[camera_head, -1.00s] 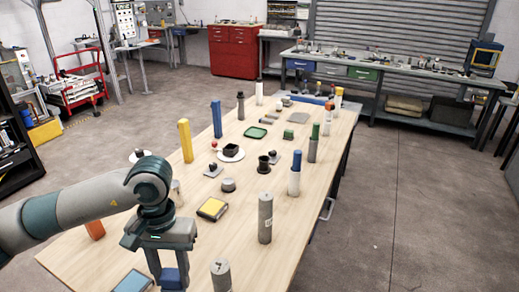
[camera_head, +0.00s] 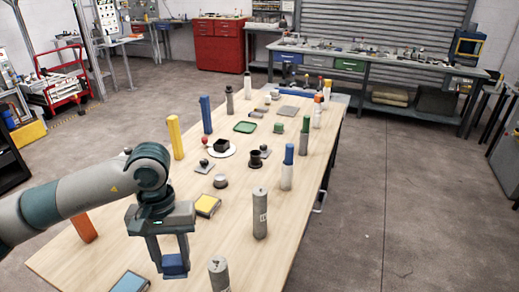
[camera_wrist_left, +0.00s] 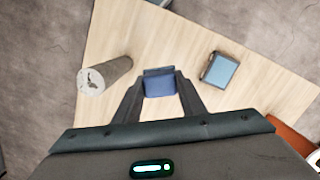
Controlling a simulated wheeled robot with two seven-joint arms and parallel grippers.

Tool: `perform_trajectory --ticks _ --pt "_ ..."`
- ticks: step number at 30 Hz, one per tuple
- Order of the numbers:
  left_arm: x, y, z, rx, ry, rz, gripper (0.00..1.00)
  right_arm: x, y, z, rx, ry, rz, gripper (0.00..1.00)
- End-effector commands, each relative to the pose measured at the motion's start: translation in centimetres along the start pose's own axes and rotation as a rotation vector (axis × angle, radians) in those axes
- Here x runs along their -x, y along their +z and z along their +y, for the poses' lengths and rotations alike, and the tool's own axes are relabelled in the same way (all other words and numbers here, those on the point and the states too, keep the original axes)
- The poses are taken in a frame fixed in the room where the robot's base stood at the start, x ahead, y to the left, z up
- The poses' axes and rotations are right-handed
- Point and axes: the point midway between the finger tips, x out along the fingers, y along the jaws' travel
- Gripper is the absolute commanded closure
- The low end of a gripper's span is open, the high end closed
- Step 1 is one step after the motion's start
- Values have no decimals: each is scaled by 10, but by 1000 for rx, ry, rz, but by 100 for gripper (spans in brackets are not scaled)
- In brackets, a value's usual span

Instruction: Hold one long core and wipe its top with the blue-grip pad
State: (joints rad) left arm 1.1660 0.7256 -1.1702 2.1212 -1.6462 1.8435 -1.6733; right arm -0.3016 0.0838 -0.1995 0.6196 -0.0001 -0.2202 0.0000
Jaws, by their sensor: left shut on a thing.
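My left gripper (camera_head: 173,263) is shut on the blue-grip pad (camera_head: 174,264) and holds it above the near part of the table. In the left wrist view the pad's blue grip (camera_wrist_left: 160,82) sits between the fingertips; its wiping face is hidden. One long grey core (camera_head: 219,276) stands upright at the near edge of the head view, right of the gripper and apart from it. It shows with its marked top in the left wrist view (camera_wrist_left: 104,76). A second long grey core (camera_head: 260,214) stands upright farther back. My right gripper is out of view.
A blue-topped block (camera_head: 131,282) lies left of the gripper and a yellow-topped block (camera_head: 207,205) behind it. An orange post (camera_head: 83,226), a yellow post (camera_head: 175,137) and a blue-and-white cylinder (camera_head: 287,168) stand on the table. Bare wood surrounds the second core.

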Motion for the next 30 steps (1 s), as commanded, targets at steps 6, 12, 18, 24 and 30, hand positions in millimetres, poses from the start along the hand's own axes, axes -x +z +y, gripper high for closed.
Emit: perform_trajectory --ticks 6,12,18,24,30 --pt "20 -34 35 261 29 4 81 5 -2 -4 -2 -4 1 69" --pt "44 -69 73 570 59 5 81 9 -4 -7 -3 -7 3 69" --pt "71 -102 111 880 89 6 81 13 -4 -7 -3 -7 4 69" --pt "100 -131 148 1192 123 6 81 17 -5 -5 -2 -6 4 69" --pt "130 -156 183 1497 164 5 81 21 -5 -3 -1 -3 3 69"
